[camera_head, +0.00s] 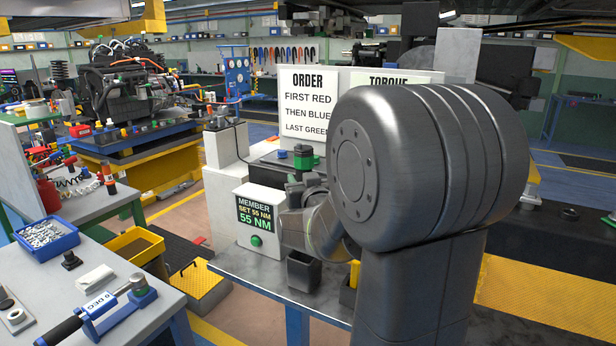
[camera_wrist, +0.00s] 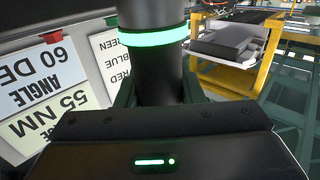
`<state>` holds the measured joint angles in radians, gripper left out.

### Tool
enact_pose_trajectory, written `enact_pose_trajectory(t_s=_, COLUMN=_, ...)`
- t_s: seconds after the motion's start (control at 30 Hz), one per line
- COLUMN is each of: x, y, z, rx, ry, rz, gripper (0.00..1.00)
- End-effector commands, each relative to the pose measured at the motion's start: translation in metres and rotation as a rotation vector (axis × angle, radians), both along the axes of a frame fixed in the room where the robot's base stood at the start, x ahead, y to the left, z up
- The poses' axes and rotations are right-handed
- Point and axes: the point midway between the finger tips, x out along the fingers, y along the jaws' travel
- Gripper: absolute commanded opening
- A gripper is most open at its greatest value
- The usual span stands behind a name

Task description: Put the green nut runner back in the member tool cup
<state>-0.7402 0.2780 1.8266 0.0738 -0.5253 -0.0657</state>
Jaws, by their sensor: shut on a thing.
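The green nut runner shows in the head view as a green-and-black body (camera_head: 304,157) above my wrist. In the wrist view it is a black cylinder with a glowing green ring (camera_wrist: 152,38). My gripper (camera_wrist: 158,98) is shut on it; in the head view my arm hides most of the gripper. A black open-topped cup (camera_head: 304,272), which looks like the member tool cup, stands on the grey bench below and apart from the tool. The white member box (camera_head: 232,225) beside it reads "SET 55 NM, 55 NM" and has a green button.
A second cup with yellow (camera_head: 348,292) stands right of the black cup, partly hidden by my arm. Order and torque signs (camera_head: 308,105) stand behind. A yellow step (camera_head: 200,285) stands between benches.

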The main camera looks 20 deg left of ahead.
Motion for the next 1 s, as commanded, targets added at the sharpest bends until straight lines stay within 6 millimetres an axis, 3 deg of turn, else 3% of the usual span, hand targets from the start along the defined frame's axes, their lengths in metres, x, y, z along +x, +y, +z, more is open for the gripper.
enact_pose_trajectory(t_s=0.6, x=-0.001, y=-0.001, z=0.000, rx=0.006, ry=-0.005, rz=0.001, gripper=0.00)
enact_pose_trajectory(t_s=1.0, x=-0.001, y=-0.001, z=-0.025, rx=0.005, ry=-0.005, rz=0.000, gripper=0.00)
